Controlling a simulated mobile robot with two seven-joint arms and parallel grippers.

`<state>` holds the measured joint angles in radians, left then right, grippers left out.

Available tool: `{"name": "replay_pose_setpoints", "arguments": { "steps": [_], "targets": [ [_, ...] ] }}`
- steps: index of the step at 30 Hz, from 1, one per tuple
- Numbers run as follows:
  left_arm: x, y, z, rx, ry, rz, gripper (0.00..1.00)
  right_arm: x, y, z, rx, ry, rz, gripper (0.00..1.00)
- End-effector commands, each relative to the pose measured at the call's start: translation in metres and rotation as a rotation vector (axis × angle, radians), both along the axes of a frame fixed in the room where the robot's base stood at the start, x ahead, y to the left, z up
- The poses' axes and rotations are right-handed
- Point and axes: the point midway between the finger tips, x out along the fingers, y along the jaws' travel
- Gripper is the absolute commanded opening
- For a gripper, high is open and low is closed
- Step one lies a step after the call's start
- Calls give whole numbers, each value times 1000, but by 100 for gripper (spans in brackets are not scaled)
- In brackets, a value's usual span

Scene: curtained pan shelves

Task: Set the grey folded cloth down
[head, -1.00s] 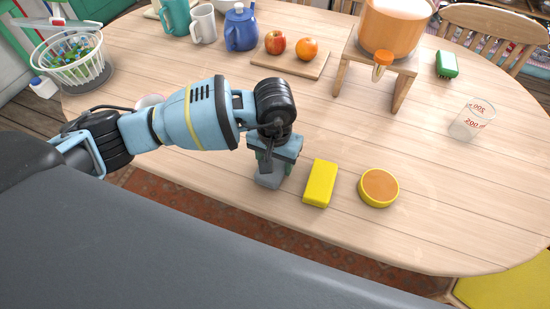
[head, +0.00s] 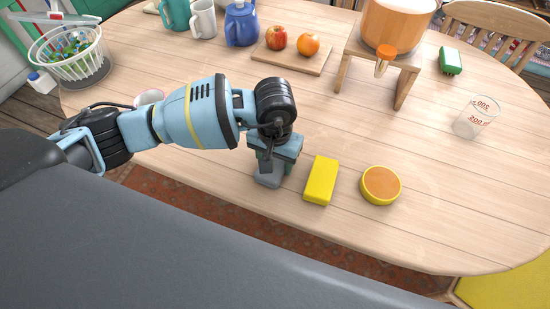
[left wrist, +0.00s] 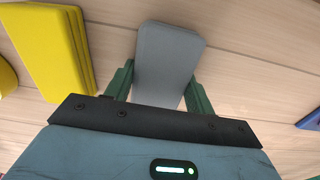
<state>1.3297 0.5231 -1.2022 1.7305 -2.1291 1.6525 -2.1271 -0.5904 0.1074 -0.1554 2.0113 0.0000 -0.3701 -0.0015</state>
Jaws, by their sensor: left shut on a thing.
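The grey folded cloth (head: 268,179) is at the front of the wooden table, under my left gripper (head: 272,168). In the left wrist view the cloth (left wrist: 167,58) lies between the two green fingers of my left gripper (left wrist: 160,85), which is shut on it. The cloth is at or very near the table top; I cannot tell whether it touches. The gripper hides part of it in the head view. My right gripper is not in view.
A yellow folded cloth (head: 321,180) lies close to the right of the gripper, with a round yellow-rimmed tin (head: 381,186) beyond it. A wooden stand (head: 403,88) with an orange pot (head: 394,25) stands further back. The front table edge is close.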

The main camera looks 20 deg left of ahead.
Motion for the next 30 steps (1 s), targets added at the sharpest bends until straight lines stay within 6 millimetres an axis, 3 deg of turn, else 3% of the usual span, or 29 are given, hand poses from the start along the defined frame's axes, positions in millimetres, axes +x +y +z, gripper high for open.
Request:
{"name": "replay_pose_setpoints", "arguments": {
  "steps": [1,2,7,17,30],
  "targets": [
    [0,0,-1,0,0,0,33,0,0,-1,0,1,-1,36],
    [0,0,-1,0,0,0,57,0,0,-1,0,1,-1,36],
    [0,0,0,0,0,0,79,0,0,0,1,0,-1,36],
    [0,0,0,0,-1,0,79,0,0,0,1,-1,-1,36],
    [1,0,62,0,-3,-1,79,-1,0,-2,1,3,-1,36]
  ]
}}
